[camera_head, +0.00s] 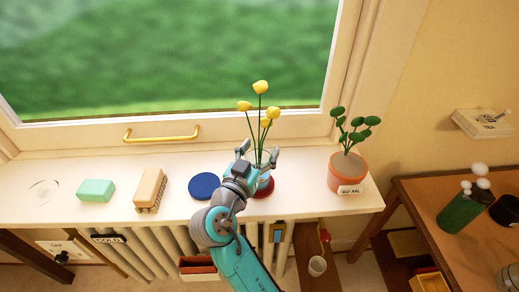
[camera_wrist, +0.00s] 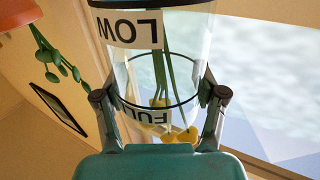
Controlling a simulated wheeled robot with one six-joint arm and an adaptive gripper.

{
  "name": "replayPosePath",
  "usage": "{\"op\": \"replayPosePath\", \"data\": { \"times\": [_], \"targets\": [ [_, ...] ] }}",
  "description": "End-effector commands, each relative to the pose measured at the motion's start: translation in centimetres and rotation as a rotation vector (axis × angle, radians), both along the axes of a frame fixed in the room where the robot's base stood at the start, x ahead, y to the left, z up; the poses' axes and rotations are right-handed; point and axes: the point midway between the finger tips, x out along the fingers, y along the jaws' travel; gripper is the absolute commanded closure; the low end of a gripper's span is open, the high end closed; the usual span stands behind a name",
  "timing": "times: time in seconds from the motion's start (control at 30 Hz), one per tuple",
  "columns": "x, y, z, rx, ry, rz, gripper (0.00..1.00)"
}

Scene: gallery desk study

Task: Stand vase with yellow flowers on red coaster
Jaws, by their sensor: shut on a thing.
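A clear glass vase (camera_head: 265,181) with several yellow flowers (camera_head: 260,87) on green stems is in the grip of my gripper (camera_head: 259,153) at the middle of the windowsill. In the wrist view the vase (camera_wrist: 190,45) appears upside down, with LOW and FULL labels, and the fingers of my gripper (camera_wrist: 161,97) close on both its sides. The red coaster (camera_head: 266,191) shows around the vase's lower end, partly hidden by my wrist. The vase looks upright over the coaster; I cannot tell whether its base touches it.
A blue coaster (camera_head: 204,186) lies just left of my gripper. Further left are a tan brush-like block (camera_head: 150,189) and a mint-green block (camera_head: 96,190). A potted plant (camera_head: 347,174) stands to the right. The window (camera_head: 170,60) rises behind the sill (camera_head: 180,165).

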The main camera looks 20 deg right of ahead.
Motion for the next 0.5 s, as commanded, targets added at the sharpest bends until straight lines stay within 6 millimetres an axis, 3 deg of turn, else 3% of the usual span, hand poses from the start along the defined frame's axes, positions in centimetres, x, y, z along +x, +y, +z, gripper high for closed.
{"op": "replayPosePath", "data": {
  "times": [0.03, 0.1, 0.5],
  "targets": [
    [0.0, 0.0, -0.03, 0.0, 0.0, 0.0, 0.22],
    [0.0, 0.0, -0.01, 0.0, 0.0, 0.0, 0.05],
    [0.01, 0.0, 0.31, 0.0, -0.001, 0.0, 0.05]
  ]
}}
